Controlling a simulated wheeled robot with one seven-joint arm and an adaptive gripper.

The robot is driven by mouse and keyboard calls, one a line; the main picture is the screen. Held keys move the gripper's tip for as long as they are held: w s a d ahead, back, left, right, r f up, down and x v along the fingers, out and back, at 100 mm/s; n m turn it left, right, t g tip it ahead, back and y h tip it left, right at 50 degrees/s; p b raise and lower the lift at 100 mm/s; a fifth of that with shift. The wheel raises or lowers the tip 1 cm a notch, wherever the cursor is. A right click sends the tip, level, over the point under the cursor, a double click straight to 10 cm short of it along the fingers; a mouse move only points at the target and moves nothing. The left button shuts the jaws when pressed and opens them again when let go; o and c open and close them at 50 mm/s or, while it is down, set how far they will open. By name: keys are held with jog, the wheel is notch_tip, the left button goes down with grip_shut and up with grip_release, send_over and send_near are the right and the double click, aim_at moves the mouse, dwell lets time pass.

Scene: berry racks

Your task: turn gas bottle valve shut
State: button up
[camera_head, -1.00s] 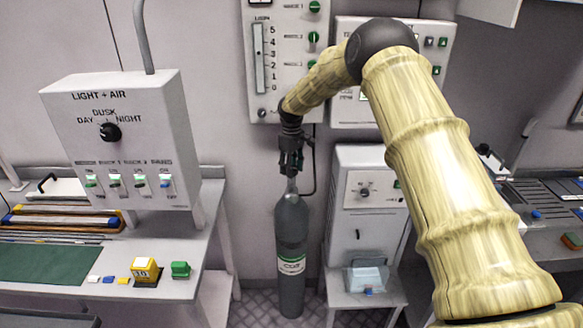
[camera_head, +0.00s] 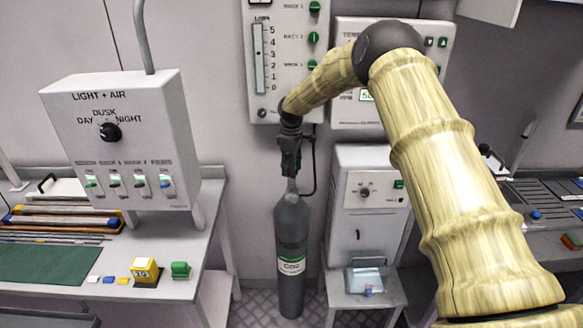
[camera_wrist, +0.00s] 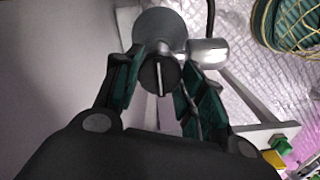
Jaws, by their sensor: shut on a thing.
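A grey gas bottle (camera_head: 291,240) with a white and green CO2 label stands upright on the floor against the wall. In the wrist view its round grey shoulder (camera_wrist: 160,27) shows at the top. My gripper (camera_head: 291,175) points down over the bottle's top. In the wrist view the dark round valve knob (camera_wrist: 159,76), with a pale line across its face, sits between the fingers of my gripper (camera_wrist: 158,85). The fingers are closed on it from both sides. A silvery fitting (camera_wrist: 208,52) sticks out beside the knob. In the head view the knob is hidden by my gripper.
A flow panel (camera_head: 283,100) hangs on the wall behind my wrist. A white cabinet (camera_head: 372,215) stands close right of the bottle, with a thin dark hose between. A bench with a LIGHT + AIR box (camera_head: 125,140) is at left.

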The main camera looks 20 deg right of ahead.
jog(key=o, duration=1.1)
jog(key=shift+d, duration=0.1)
jog(key=shift+c, duration=0.2)
notch_tip(320, 180, up, 12)
